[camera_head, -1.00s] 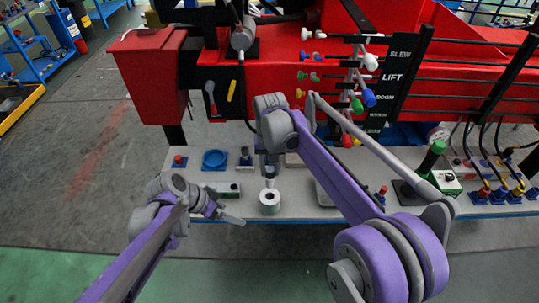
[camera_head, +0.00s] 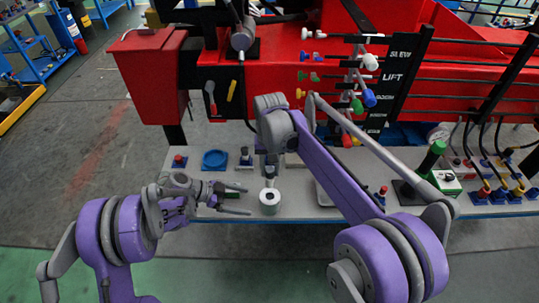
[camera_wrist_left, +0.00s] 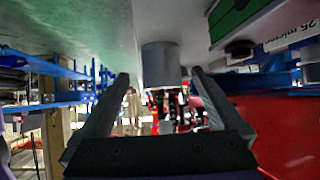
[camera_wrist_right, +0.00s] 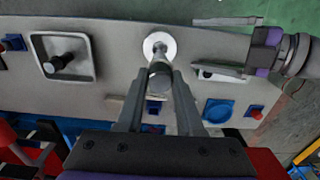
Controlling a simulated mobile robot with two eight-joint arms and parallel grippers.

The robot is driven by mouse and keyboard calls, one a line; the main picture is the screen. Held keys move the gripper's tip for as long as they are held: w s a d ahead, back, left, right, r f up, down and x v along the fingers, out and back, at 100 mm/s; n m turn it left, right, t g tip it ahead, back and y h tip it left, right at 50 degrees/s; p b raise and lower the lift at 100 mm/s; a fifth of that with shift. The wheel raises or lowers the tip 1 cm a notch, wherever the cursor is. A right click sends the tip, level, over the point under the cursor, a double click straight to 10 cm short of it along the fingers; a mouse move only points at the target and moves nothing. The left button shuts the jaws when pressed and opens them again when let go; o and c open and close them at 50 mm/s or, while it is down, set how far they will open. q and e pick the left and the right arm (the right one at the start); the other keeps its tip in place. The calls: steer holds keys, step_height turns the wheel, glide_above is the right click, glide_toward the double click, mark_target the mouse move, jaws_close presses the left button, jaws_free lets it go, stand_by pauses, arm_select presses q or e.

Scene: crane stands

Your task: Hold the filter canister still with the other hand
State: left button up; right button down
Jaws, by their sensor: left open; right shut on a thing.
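The filter canister (camera_head: 269,203) is a short pale cylinder with a dark hole in its top, upright on the grey bench. It shows in the left wrist view (camera_wrist_left: 161,66) ahead of and between the fingers, and in the right wrist view (camera_wrist_right: 160,44). My left gripper (camera_head: 250,200) is open and low, its fingers pointing at the canister from the left, with a gap visible before it. My right gripper (camera_head: 269,164) is above the canister, shut on a grey cylindrical piece (camera_wrist_right: 160,80). Whether this piece touches the canister is unclear.
The red crane body (camera_head: 270,75) with levers stands behind. Floor in front is free.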

mark_target(260, 207)
arm_select(q)
steer(key=shift+x, duration=3.8)
steer(key=c, duration=1.5)
steer(key=shift+o, duration=0.2)
